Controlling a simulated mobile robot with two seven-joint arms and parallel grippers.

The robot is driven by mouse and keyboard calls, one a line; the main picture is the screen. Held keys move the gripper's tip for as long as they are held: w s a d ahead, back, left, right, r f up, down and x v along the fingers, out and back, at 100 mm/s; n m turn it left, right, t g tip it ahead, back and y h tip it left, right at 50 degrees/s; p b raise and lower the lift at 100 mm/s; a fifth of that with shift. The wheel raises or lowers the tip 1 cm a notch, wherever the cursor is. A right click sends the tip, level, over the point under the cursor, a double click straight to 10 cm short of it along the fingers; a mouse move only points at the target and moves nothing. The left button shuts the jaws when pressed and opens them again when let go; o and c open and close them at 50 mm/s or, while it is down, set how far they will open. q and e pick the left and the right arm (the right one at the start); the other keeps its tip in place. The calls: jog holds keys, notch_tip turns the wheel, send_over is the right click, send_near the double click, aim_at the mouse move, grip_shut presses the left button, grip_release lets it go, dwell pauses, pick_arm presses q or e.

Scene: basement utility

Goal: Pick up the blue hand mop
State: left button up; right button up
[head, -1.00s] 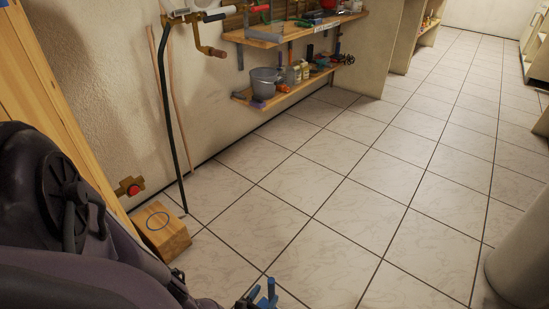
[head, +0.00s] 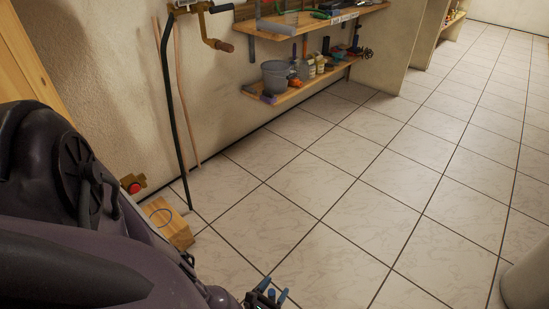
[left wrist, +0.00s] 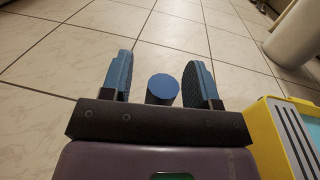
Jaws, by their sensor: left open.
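In the left wrist view a blue cylinder (left wrist: 163,88), seen end-on with a round flat top, stands between the two blue fingers of my left gripper (left wrist: 160,65). It looks like the handle end of the blue hand mop; the rest of it is hidden below the gripper. The fingers are open, one on each side, with a visible gap to the cylinder. In the head view my left gripper (head: 270,296) shows only at the bottom edge, low over the tiles. My right gripper is not in view.
A yellow object (left wrist: 285,140) is close on the right in the left wrist view. A wooden block (head: 168,222) and leaning poles (head: 173,115) are by the wall. A low shelf (head: 297,91) holds a grey bucket (head: 275,77). The tiled floor (head: 330,200) is mostly clear.

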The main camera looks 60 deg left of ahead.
pick_arm(q)
jog(key=shift+w, duration=0.1)
grip_shut()
dwell(0.3)
jog(key=shift+r, duration=0.15)
